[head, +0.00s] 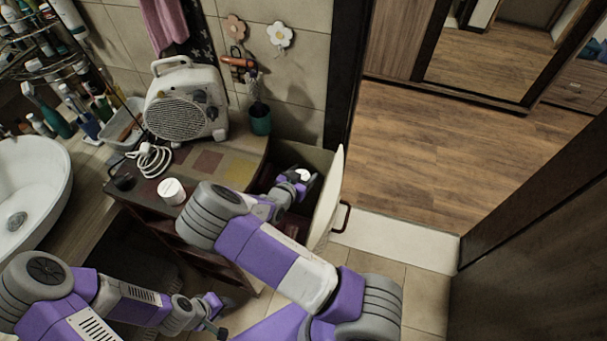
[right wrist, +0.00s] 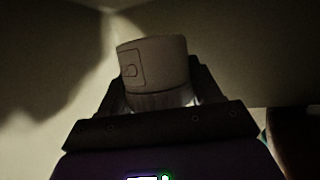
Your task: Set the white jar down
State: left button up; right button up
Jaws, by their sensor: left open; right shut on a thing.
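My right gripper (head: 299,181) reaches into the open drawer (head: 337,190) of the cabinet and is shut on a white jar (head: 303,175). In the right wrist view the jar (right wrist: 155,65) sits between the dark fingers, nearly upright, in a dim space with pale walls. Whether it touches the drawer bottom cannot be told. A second white jar (head: 171,191) stands on the cabinet top (head: 222,160). My left gripper (head: 216,318) is low at the front left, open, away from both jars.
A white fan heater (head: 187,103) with a coiled cable (head: 150,160) and a green cup (head: 260,119) stand on the cabinet. A basin (head: 30,185) and bottles are at the left. The drawer front has a dark handle (head: 342,216). The doorway floor (head: 420,145) is clear.

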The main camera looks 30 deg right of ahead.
jog(key=shift+f+b, duration=0.3)
jog(key=shift+f, duration=0.2)
jog(key=o, duration=1.1)
jog(key=shift+r, duration=0.25)
jog(key=shift+r+p, duration=0.45)
jog(key=shift+p, duration=0.1)
jog(key=p+v, duration=0.1)
jog(key=v, duration=1.1)
jog(key=shift+f+p, duration=0.1)
jog(key=shift+p, duration=0.3)
